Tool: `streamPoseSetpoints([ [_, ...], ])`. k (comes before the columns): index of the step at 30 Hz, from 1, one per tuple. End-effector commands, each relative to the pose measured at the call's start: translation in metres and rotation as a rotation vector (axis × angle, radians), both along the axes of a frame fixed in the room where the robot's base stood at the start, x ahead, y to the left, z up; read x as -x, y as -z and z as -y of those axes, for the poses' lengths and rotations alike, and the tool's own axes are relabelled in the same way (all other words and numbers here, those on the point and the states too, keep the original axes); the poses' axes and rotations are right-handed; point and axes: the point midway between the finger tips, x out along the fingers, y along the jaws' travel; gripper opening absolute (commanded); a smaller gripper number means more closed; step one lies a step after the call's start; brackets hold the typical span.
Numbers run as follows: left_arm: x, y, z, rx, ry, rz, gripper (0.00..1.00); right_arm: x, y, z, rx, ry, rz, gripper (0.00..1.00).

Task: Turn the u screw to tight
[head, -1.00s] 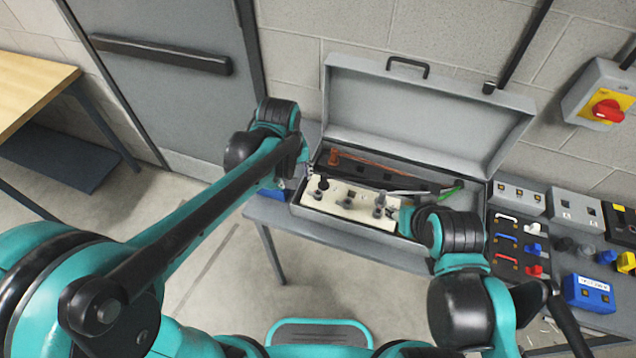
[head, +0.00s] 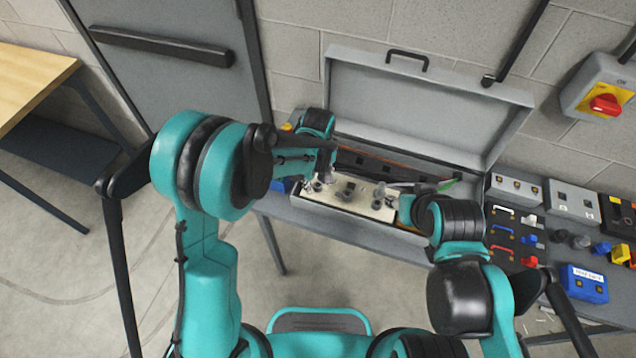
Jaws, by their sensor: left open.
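A cream terminal block (head: 335,203) lies in the front of an open grey metal box (head: 415,92). Several dark and grey screw posts stand on it, among them a middle post (head: 348,190) and a right post (head: 380,193). Labels are too small to read, so I cannot tell which is the u screw. My left gripper (head: 324,179) is open and points down over the left end of the block, covering the left post. Contact cannot be made out. My right arm's wrist is at the block's right end; its fingers are hidden or too small to tell.
Orange and green wires (head: 448,185) lie behind the block in the box. To the right are a panel with coloured handles (head: 503,232), a blue box (head: 584,284) and a wall switch with red knob (head: 605,104). A wooden table (head: 35,85) stands far left.

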Motion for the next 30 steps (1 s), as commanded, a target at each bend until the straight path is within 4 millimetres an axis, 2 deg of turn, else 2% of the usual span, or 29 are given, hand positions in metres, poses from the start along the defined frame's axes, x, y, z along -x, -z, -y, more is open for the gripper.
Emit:
streamPoseSetpoints([
  [9,-0.0002,0.0035,0.0000,0.000,0.000,0.000,0.46,-0.0001,0.0003,0.0000,0.000,0.000,0.000,0.43],
  [14,-0.0002,0.0034,-0.0001,0.000,0.000,0.000,0.04,-0.0001,0.0003,0.0000,0.000,0.000,0.000,0.43],
  [15,-0.0002,0.0033,0.0000,0.000,0.000,0.000,0.01,0.0000,0.0004,0.0000,0.000,0.000,0.000,0.43],
  [23,-0.0001,0.0035,0.0000,0.000,0.014,0.000,0.00,0.0000,0.0014,0.0000,0.000,0.000,0.000,0.43],
  [30,0.0001,0.0044,0.0000,0.000,0.112,0.000,0.00,-0.0001,0.0068,0.0000,0.000,0.000,0.000,0.43],
])
